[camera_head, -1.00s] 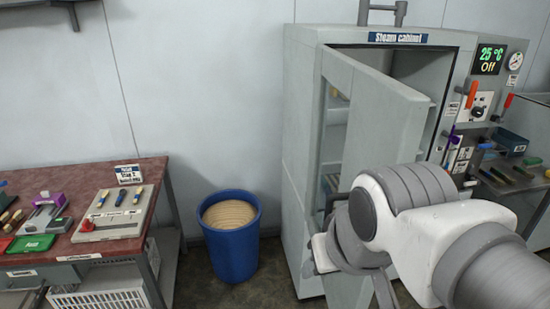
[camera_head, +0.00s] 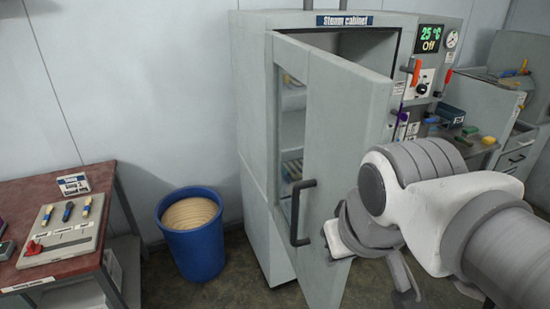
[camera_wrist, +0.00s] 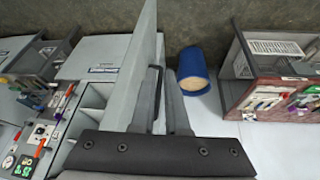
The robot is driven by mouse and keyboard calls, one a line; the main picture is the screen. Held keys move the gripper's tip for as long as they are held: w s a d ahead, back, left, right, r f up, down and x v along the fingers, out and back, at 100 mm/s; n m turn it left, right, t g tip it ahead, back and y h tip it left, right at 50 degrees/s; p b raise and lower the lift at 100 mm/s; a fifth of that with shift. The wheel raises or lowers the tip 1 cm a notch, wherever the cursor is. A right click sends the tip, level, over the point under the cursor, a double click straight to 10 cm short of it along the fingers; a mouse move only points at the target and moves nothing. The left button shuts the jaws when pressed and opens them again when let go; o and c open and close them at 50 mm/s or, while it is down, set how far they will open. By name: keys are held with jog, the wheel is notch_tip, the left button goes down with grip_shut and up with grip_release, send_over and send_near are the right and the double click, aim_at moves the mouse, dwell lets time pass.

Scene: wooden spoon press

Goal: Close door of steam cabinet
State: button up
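The steam cabinet (camera_head: 250,140) stands in the middle of the head view. Its thick grey door (camera_head: 345,140) stands ajar, with shelves visible inside. A dark bar handle (camera_head: 296,215) is on the door's outer face; it also shows in the wrist view (camera_wrist: 158,85). My gripper (camera_head: 407,292) is low in front of the door in the head view.
A blue bin (camera_head: 193,240) stands on the floor left of the cabinet. A red-topped table (camera_head: 100,180) with tools is at the far left. A control panel (camera_head: 430,75) and a cluttered bench (camera_head: 480,145) are at the right. Floor between bin and cabinet is narrow.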

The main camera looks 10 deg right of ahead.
jog(key=shift+w+a+f+n+g, duration=0.25)
jog(key=shift+a+f+n+g, duration=0.2)
jog(key=shift+n, duration=0.45)
grip_shut()
jog(key=w+a+f+n+g+h+b, duration=0.25)
jog(key=w+a+n+h, duration=0.55)
jog(key=n, duration=0.9)
jog(key=w+d+f+h, duration=0.1)
jog(key=d+f, duration=0.5)
jog(key=d, duration=0.4)
jog(key=shift+d+f+p, duration=0.15)
jog(key=shift+f+p, duration=0.1)
jog(key=shift+p, duration=0.1)
jog(key=shift+w+d, duration=0.15)
